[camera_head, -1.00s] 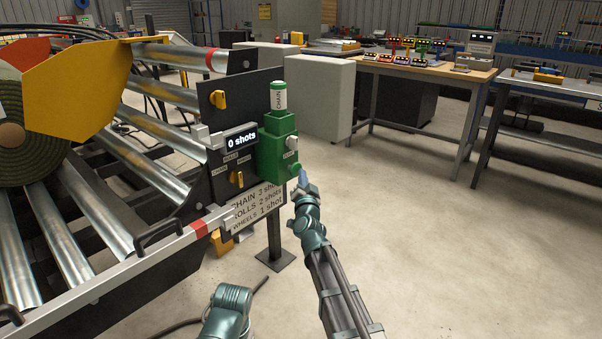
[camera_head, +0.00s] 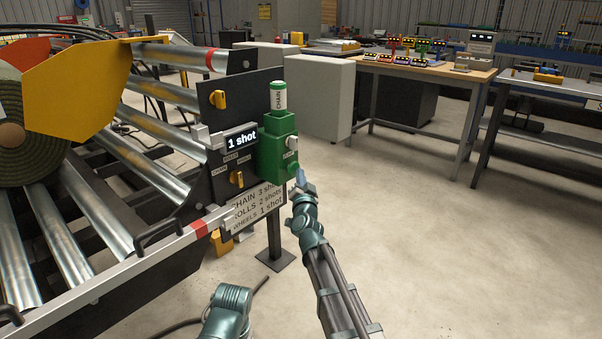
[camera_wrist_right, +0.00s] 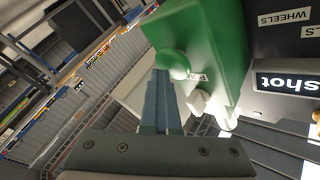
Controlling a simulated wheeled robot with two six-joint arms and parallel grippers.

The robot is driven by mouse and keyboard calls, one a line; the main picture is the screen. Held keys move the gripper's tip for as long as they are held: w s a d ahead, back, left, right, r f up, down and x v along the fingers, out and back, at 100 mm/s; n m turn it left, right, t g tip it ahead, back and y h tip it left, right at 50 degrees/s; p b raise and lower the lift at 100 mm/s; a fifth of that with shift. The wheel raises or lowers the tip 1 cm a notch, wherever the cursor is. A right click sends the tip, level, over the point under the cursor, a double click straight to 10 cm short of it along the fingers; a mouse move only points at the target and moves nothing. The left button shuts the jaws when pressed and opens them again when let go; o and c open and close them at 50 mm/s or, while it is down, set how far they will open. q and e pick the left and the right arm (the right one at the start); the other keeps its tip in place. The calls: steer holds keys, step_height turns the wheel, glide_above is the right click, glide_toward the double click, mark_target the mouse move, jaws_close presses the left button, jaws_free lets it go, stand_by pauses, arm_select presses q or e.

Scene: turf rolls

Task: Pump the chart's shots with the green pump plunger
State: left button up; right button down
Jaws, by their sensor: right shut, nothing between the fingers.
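The green pump (camera_head: 277,150) is mounted on the dark panel at the roller frame's end, with a white and green CHAIN cartridge (camera_head: 279,97) on top. Its round green plunger (camera_head: 293,167) faces my right gripper (camera_head: 299,177), whose fingers are shut and empty. In the right wrist view, the shut fingertips (camera_wrist_right: 160,73) are at the plunger (camera_wrist_right: 173,63); contact is hard to tell. The counter (camera_head: 241,140) reads "1 shot". The chart (camera_head: 256,209) lists CHAIN, ROLLS 2 shots and WHEELS 1 shot; the CHAIN number looks like 3. My left gripper is out of view.
A yellow selector knob (camera_head: 236,178) sits below the counter among small labels, and another yellow knob (camera_head: 218,99) is higher on the panel. A white knob (camera_head: 292,143) is on the pump above the plunger. Open concrete floor (camera_head: 420,240) lies to the right.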

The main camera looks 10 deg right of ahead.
steer(key=shift+s+d, duration=0.5)
steer(key=shift+s, duration=0.15)
steer(key=shift+s+d, duration=0.45)
steer(key=shift+s, duration=0.2)
steer(key=s+d, duration=0.1)
steer(key=s, duration=0.1)
steer(key=s+d, duration=0.2)
steer(key=shift+f, duration=0.1)
stand_by(0.5)
